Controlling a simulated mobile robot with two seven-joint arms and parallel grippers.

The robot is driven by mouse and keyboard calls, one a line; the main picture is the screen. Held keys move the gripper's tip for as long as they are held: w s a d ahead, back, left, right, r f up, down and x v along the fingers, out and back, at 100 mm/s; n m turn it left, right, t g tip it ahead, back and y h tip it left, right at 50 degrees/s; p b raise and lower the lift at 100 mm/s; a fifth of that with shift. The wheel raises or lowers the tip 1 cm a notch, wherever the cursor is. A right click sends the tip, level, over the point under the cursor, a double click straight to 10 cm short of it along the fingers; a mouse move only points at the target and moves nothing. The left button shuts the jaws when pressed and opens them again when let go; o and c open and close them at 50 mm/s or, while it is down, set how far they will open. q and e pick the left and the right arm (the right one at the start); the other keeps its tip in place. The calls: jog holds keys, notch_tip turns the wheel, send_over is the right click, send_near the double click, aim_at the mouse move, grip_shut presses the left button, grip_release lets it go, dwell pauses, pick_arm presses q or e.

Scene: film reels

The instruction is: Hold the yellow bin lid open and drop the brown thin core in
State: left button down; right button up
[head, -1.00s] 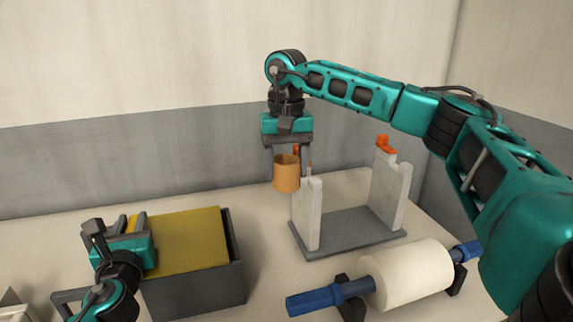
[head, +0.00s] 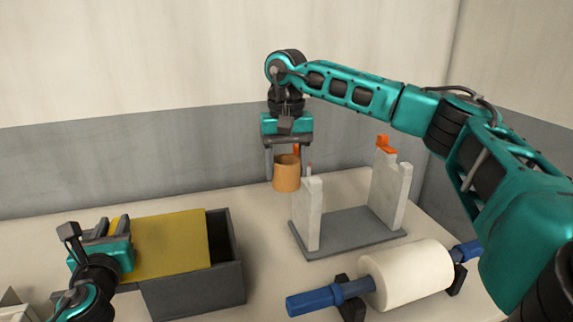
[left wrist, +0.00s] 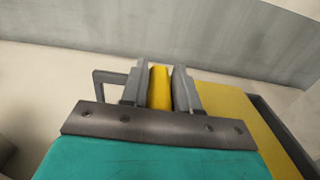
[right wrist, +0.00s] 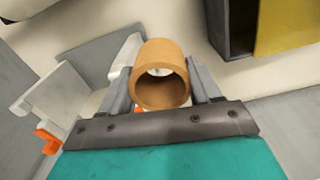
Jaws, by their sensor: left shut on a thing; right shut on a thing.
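The yellow lid (head: 172,243) lies over the left part of a dark grey bin (head: 195,293). A dark gap (head: 222,240) shows at the bin's right end. My left gripper (head: 95,232) is at the lid's left side, shut on a yellow part of the lid (left wrist: 160,88) in the left wrist view. My right gripper (head: 284,165) is shut on the brown core (head: 286,174), a short hollow ring. It holds the core in the air, right of the bin and behind the stand. The core's open end shows in the right wrist view (right wrist: 159,82).
A grey stand (head: 345,232) with two white uprights and orange latches stands right of the bin. A white roll (head: 408,273) on a blue shaft lies in front of it. Bare table shows between bin and stand.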

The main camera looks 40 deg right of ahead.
send_over(200, 234)
jog(key=shift+f, duration=2)
pick_arm(q)
jog(key=w+a, duration=0.3)
jog(key=a, duration=0.5)
jog(key=shift+w, duration=0.15)
dwell(0.9)
pick_arm(e)
jog(key=shift+f, duration=1)
jog(key=shift+f, duration=3.25)
jog(key=o, duration=1.1)
